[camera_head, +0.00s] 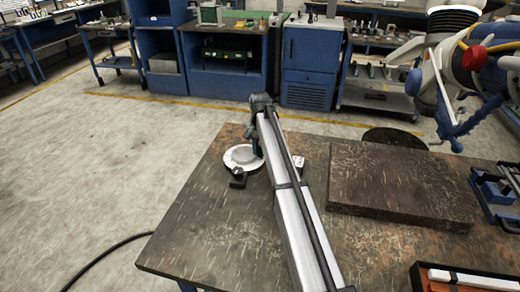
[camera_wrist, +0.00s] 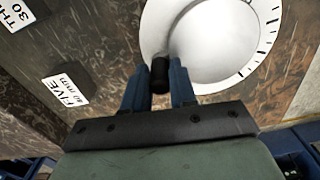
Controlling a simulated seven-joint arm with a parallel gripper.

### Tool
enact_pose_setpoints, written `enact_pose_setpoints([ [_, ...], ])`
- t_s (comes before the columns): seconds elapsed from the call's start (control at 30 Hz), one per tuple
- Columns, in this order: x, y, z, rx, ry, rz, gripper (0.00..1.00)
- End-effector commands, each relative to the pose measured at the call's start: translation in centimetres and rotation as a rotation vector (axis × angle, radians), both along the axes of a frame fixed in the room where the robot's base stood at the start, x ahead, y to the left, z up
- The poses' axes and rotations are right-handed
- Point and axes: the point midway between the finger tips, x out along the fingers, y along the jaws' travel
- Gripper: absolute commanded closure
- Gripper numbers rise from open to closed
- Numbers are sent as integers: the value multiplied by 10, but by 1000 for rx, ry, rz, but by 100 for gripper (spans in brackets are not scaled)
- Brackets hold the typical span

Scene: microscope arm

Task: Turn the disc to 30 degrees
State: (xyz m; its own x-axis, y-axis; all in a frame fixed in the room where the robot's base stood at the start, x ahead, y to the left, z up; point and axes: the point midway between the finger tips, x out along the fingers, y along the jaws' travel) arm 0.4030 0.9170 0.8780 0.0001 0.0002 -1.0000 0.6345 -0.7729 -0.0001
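A round white disc (camera_wrist: 215,35) with black tick marks along its rim lies flat on the table. In the head view the disc (camera_head: 240,153) is near the table's far left part, partly hidden by my arm. A black upright knob (camera_wrist: 160,74) stands at the disc's edge. My gripper (camera_wrist: 159,72) points down at the disc, its two blue fingers on either side of the knob, seemingly touching it. In the head view my gripper (camera_head: 257,150) is small and dark over the disc.
A dark block labelled FIVE (camera_wrist: 66,88) and another labelled 30 (camera_wrist: 18,14) stand beside the disc. A large brown slab (camera_head: 400,185) lies to the right on the dark table (camera_head: 195,230). An orange tray (camera_head: 465,280) is at the front right.

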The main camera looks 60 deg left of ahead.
Motion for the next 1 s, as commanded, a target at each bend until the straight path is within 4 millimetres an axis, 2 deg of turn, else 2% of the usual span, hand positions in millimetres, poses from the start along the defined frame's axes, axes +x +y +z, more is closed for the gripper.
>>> enact_pose_setpoints([
  [0.03,0,0,0,0,0,0,79],
  [0.27,0,0,0,0,0,0,100],
  [0.77,-1,-1,0,0,0,-13,100],
  [1.0,-6,-6,0,0,0,-116,100],
])
